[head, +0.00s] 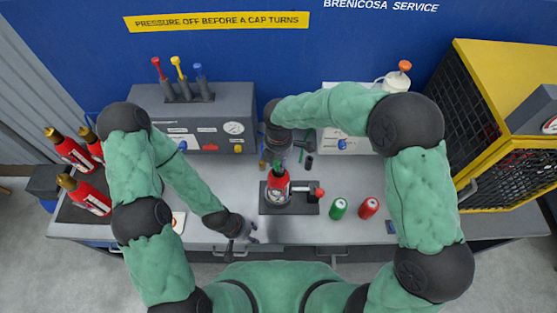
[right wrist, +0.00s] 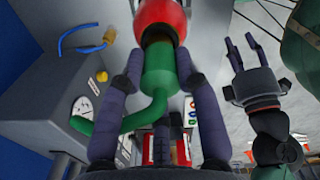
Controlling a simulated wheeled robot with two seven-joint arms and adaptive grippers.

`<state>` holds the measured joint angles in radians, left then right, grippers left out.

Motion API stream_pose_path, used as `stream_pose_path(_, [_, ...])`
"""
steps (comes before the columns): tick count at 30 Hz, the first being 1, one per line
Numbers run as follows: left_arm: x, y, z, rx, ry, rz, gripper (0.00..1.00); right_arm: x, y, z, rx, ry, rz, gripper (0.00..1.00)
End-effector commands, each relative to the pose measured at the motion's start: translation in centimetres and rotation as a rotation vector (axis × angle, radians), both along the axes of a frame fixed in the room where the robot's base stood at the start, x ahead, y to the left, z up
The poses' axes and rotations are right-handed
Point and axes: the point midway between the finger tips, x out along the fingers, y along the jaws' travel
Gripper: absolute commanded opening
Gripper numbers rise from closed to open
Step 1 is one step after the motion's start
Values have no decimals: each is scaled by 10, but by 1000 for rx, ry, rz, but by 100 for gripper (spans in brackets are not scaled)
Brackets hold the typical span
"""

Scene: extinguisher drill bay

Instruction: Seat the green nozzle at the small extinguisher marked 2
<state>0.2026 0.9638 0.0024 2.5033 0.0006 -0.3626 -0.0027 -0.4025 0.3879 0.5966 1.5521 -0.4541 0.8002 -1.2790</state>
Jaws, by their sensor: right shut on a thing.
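A small red extinguisher (head: 279,188) stands upright in a dark clamp fixture (head: 308,208) at the middle of the bench. Its number is not readable. My right gripper (head: 281,158) is directly above it, pointing down. In the right wrist view this gripper (right wrist: 156,75) is shut on the green nozzle (right wrist: 157,68), which has a side spout. The nozzle's dark end meets the red extinguisher top (right wrist: 160,18); I cannot tell whether it is fully seated. My left gripper (head: 247,238) is empty at the bench's front edge. Its fingers show apart in the right wrist view (right wrist: 243,65).
A green can (head: 338,208) and a red can (head: 369,207) stand right of the fixture. Larger red extinguishers (head: 90,196) stand at the left. A grey gauge box (head: 208,120) and a yellow cage (head: 500,150) bound the bench.

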Motion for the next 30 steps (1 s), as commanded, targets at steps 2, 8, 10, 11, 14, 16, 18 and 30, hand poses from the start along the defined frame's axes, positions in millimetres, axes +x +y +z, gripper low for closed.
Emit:
stream_pose_path(2, [0,0,0,0,0,0,40,0,0,0,0,-1,0,0])
stream_pose_path(8, [0,0,0,0,0,0,40,0,0,0,0,-1,0,61])
stream_pose_path(10, [0,0,0,0,0,0,40,0,0,0,0,-1,0,61])
stream_pose_path(11, [0,0,0,0,0,0,40,0,0,0,0,0,0,61])
stream_pose_path(14, [0,0,0,0,0,0,40,0,0,0,0,0,0,61])
stream_pose_path(16, [0,0,0,0,0,0,40,0,0,0,0,0,0,61])
stream_pose_path(18, [0,0,0,0,0,0,40,0,0,2,0,-1,0,61])
stream_pose_path(30, [0,0,0,0,0,0,40,1,1,67,2,-4,0,61])
